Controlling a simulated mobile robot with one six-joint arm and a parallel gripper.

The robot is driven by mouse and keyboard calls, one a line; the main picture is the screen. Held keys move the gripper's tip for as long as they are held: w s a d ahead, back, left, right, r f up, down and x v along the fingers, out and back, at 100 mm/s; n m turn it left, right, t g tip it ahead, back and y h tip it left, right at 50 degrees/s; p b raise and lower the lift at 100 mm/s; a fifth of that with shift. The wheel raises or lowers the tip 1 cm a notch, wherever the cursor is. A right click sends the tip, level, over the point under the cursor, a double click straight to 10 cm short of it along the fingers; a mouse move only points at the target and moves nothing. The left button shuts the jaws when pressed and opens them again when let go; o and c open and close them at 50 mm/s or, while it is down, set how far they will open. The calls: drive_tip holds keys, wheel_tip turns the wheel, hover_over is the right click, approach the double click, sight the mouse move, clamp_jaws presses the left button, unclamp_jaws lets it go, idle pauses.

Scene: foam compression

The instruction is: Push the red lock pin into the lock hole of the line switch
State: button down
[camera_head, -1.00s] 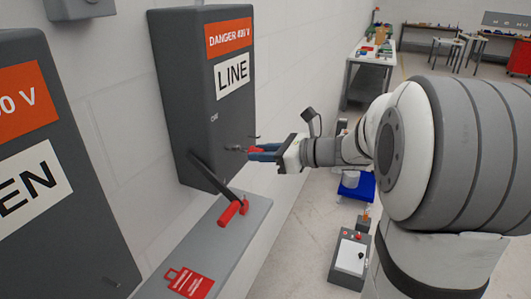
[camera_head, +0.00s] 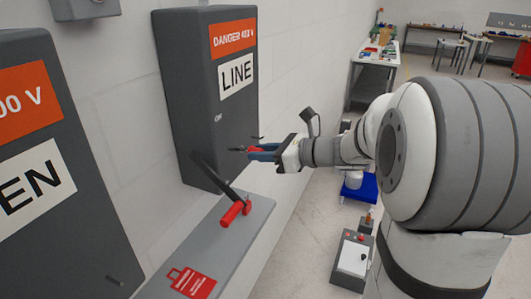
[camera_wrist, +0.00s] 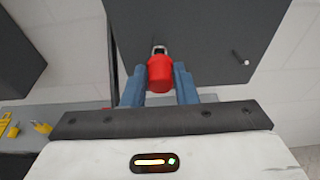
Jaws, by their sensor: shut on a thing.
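The line switch (camera_head: 196,105) is a dark grey wall box labelled LINE, with a black lever (camera_head: 208,168) angled down to a red grip (camera_head: 232,214). My gripper (camera_head: 258,151) is at the box's front face, its blue fingers shut on the red lock pin. The red lock pin (camera_wrist: 160,75) sits between the fingertips in the wrist view, red end toward the camera. A small metal piece (camera_wrist: 158,49) shows just beyond it against the box face. The lock hole itself is hidden, and I cannot tell whether the pin's tip is inside it.
A grey ledge (camera_head: 214,250) with a red tag (camera_head: 192,282) runs below the switch. A second grey box (camera_head: 50,130) is at left. A short peg (camera_wrist: 240,58) sticks out of the switch face. Yellow items (camera_wrist: 41,127) lie at left in the wrist view.

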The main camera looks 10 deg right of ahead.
drive_tip(key=shift+w+a, duration=0.6)
drive_tip(key=shift+a, duration=0.25)
drive_tip(key=c, duration=1.1)
unclamp_jaws()
drive_tip(key=shift+s+d, duration=0.55)
drive_tip(key=shift+d, duration=0.25)
drive_tip(key=shift+s+d, duration=0.6)
drive_tip(key=shift+d, duration=0.25)
drive_tip(key=shift+s+d, duration=0.55)
drive_tip(key=shift+d, duration=0.25)
